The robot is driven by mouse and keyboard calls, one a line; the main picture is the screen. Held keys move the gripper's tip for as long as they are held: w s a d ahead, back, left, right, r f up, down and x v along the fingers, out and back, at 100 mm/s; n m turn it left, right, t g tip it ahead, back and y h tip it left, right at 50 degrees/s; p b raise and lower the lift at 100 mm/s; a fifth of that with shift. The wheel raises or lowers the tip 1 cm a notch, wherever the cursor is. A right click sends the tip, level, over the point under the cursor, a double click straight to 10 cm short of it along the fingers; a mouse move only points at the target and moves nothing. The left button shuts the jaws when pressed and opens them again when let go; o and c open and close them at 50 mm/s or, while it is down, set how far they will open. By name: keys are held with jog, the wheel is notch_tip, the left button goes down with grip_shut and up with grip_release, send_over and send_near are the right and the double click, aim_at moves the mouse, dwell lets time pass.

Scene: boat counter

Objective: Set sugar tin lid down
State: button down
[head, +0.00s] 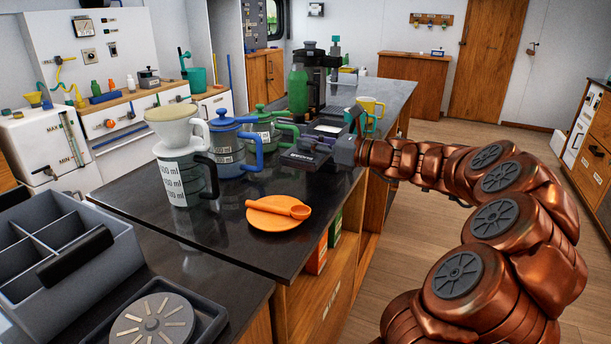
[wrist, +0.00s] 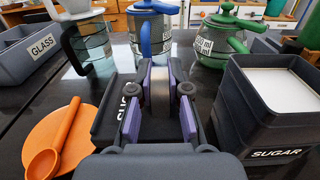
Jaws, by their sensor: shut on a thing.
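The sugar tin lid (wrist: 108,122) is a dark square plate with white lettering, partly hidden by my fingers in the wrist view. My gripper (wrist: 160,88) is shut on its upright grip. In the head view the lid (head: 303,158) is low over the black counter at the end of my gripper (head: 336,152); I cannot tell whether it touches the counter. The sugar tin (wrist: 275,105), dark, square and labelled SUGAR, stands open to the right of the lid in the wrist view, with white sugar inside. Its white top also shows in the head view (head: 328,128).
An orange dish (head: 270,222) with an orange scoop (head: 290,207) lies near the counter edge. A blue pot (head: 228,148), a green pot (head: 268,130) and a glass jug with a white dripper (head: 183,165) stand behind. Bare counter (head: 225,245) lies around the dish.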

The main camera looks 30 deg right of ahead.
notch_tip(320, 180, down, 7)
jog(key=shift+r+b, duration=0.1)
jog(key=shift+b, duration=0.3)
jog(key=shift+f, duration=0.3)
